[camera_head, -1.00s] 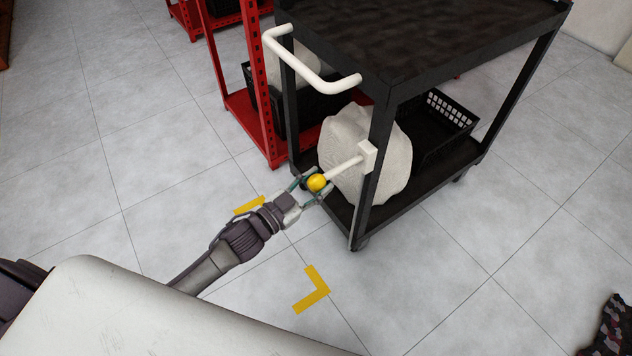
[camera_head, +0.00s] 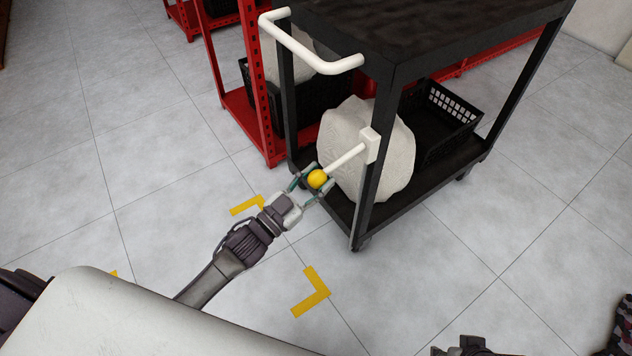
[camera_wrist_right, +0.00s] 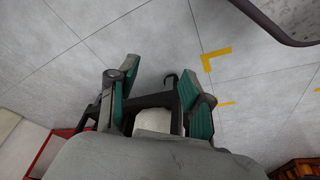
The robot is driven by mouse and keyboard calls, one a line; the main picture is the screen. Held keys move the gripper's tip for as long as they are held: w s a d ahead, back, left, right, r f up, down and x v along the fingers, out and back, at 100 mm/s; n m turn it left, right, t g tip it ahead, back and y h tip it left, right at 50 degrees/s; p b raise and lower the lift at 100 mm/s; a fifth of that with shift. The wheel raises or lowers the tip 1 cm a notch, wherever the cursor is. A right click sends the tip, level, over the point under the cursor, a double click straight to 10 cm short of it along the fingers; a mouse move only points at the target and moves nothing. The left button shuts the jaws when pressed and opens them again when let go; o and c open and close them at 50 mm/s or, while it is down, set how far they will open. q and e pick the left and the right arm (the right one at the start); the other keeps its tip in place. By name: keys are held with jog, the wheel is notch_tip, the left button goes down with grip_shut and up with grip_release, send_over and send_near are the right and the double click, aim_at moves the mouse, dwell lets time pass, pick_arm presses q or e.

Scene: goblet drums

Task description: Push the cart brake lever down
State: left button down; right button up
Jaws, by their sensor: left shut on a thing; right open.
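The black cart (camera_head: 437,185) stands right of centre in the head view. Its white brake lever (camera_head: 346,159) comes out of a white block (camera_head: 369,145) on the near post and slants down to the left, ending in a yellow ball knob (camera_head: 317,179). My left gripper (camera_head: 314,183) is shut on the yellow knob, with a finger on either side of it. My right gripper (camera_wrist_right: 160,100) shows in the right wrist view, open and with nothing between its fingers. In the head view only a dark part at the bottom edge may belong to that arm.
A white push handle (camera_head: 311,52) sticks out above the lever. A pale rounded object (camera_head: 393,165) and a black basket (camera_head: 447,118) sit on the lower shelf. A red rack (camera_head: 258,120) stands behind. Yellow marks (camera_head: 312,291) lie on otherwise open floor.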

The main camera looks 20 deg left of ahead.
pick_arm(q)
jog(key=shift+w+d+f+t+b, duration=0.15)
jog(key=shift+f+t+b, duration=0.25)
jog(key=shift+f+b, duration=0.65)
jog(key=shift+w+t+h+b, duration=0.1)
jog(key=shift+t+h+b, duration=0.25)
jog(key=shift+b, duration=0.7)
jog(key=shift+w+d+f+n+t+b, duration=0.15)
jog(key=shift+f+n+t+b, duration=0.15)
jog(key=shift+b, duration=0.45)
pick_arm(e)
jog(key=w+a+r+t+y, duration=0.3)
jog(key=w+a+r+t, duration=0.2)
jog(key=w+r+t, duration=0.6)
pick_arm(q)
jog(key=shift+w+f+b, duration=0.1)
jog(key=shift+f+b, duration=0.1)
jog(key=shift+b, duration=0.5)
jog(key=shift+d+f+t+h+b, duration=0.15)
jog(key=shift+t+h+b, duration=0.1)
jog(key=shift+t+b, duration=0.25)
pick_arm(e)
jog(key=w+a+r+t+y, duration=0.1)
jog(key=w+r+t, duration=0.2)
jog(key=r, duration=0.7)
jog(key=t, duration=0.2)
jog(key=shift+a+r+n+t+y, duration=0.2)
jog(key=shift+a+n+t+y, duration=0.2)
jog(key=shift+w, duration=0.1)
